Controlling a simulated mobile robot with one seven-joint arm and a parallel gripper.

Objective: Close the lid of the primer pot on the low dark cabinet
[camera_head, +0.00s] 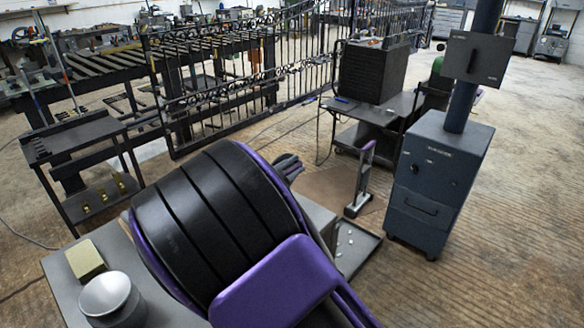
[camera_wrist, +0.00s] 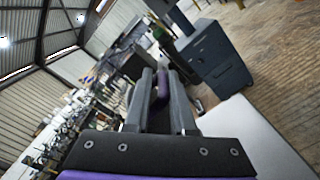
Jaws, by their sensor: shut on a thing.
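A grey round pot (camera_head: 108,298) with a pale, dished top stands at the lower left of the head view. I cannot tell whether it is the primer pot, and I make out no separate lid. It rests on a low grey-topped cabinet (camera_head: 58,283), mostly hidden by my black and purple arm. My gripper (camera_head: 288,166) shows just past the arm, apart from this pot. In the wrist view, its two dark fingers (camera_wrist: 163,98) point away, and a purple piece (camera_wrist: 162,84) shows between them. What they grip is not clear.
A tan block (camera_head: 86,260) lies beside the pot. A purple-topped post (camera_head: 361,180) stands beyond my arm, near a tray (camera_head: 357,248). A blue-grey cabinet (camera_head: 437,185) with a column stands at right. The floor at far right is clear.

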